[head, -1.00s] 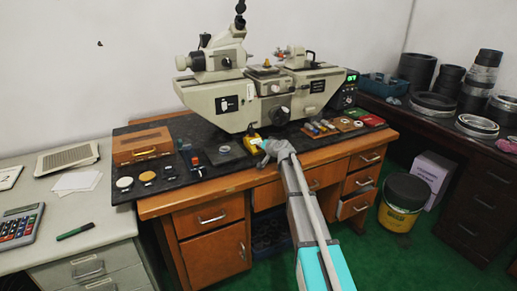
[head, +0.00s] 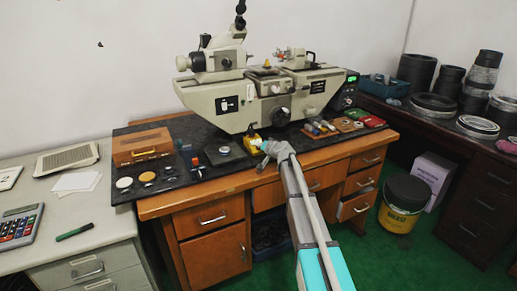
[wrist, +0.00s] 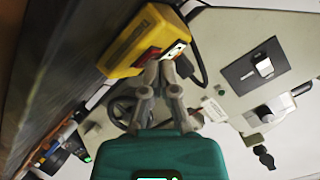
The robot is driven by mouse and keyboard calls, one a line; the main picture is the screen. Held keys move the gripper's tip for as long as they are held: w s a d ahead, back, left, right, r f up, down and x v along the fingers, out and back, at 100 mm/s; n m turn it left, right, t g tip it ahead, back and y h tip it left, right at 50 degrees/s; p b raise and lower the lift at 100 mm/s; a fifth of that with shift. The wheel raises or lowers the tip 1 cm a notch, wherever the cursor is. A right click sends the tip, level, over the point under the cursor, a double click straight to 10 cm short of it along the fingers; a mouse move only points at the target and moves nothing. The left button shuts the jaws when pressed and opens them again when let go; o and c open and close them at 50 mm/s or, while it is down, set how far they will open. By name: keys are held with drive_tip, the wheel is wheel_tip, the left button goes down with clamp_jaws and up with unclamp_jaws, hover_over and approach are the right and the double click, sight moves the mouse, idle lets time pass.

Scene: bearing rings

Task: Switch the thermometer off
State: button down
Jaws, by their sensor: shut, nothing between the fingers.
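The thermometer looks to be the yellow box-shaped device (head: 252,141) on the dark bench top, in front of the large cream measuring machine (head: 262,88). In the wrist view the yellow device (wrist: 132,47) is large at the upper left. Its end face has a pale panel with a small red part and dark marks. A dark cable runs beside it. My gripper (wrist: 162,72) is shut and empty, with its fingertips at or very near this end face. I cannot tell if they touch it. In the head view my gripper (head: 264,152) partly covers the device's near side.
A wooden box (head: 143,146), small round dishes (head: 147,177) and a dark square piece (head: 224,150) lie to the left. Small tools (head: 318,128) and a red item (head: 372,121) lie to the right. The machine stands close behind the device.

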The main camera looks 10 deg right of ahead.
drive_tip(key=shift+r, duration=0.2)
drive_tip(key=shift+s+d+r+p, duration=0.1)
drive_tip(key=shift+s+r+p, duration=0.2)
drive_tip(key=shift+p, duration=0.2)
drive_tip(key=shift+r, duration=0.2)
drive_tip(key=r+p, duration=0.1)
drive_tip(key=s+r+p, duration=0.1)
drive_tip(key=r+p, duration=0.1)
drive_tip(key=s+r+p, duration=0.1)
drive_tip(key=r+p, duration=0.1)
drive_tip(key=shift+s+d, duration=0.2)
drive_tip(key=shift+d, duration=0.2)
